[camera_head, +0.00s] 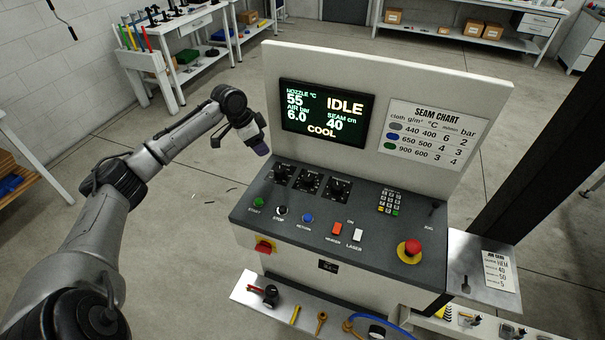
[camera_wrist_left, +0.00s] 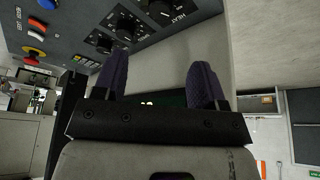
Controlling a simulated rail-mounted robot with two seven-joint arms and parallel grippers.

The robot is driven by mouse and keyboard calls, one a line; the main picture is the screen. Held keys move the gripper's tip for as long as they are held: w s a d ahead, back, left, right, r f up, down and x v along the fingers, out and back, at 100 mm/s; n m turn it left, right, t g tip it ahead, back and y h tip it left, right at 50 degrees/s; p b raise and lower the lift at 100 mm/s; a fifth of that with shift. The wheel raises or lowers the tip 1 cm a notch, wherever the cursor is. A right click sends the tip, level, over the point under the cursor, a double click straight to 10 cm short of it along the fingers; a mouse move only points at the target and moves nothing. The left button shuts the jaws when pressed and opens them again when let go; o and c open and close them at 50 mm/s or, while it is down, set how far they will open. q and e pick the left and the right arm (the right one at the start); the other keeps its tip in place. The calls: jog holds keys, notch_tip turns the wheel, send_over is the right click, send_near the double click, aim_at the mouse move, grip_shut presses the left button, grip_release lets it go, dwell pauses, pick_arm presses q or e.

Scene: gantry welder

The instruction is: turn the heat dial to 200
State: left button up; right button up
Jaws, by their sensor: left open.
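The heat dial (camera_head: 284,172) is the leftmost of three black knobs on the console's sloped panel. In the left wrist view the heat dial (camera_wrist_left: 161,11) is at the top edge, beside its HEAT label. Its exact setting is too small to read. My left gripper (camera_head: 257,142) hangs above and left of the dial, apart from it. In the wrist view its two purple fingers (camera_wrist_left: 160,78) are spread, with nothing between them. My right gripper is not in view.
The screen (camera_head: 325,115) reads nozzle 55, IDLE and COOL. Start, stop and return buttons (camera_head: 307,218) lie below the knobs. A red emergency button (camera_head: 412,246) is at the panel's right. A shelf with tools (camera_head: 296,313) runs along the console front. Free floor lies left.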

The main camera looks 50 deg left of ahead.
aim_at(280, 169)
pick_arm(q)
jog(key=b+x, duration=0.1)
jog(key=x, duration=1.2)
jog(key=shift+f, duration=0.2)
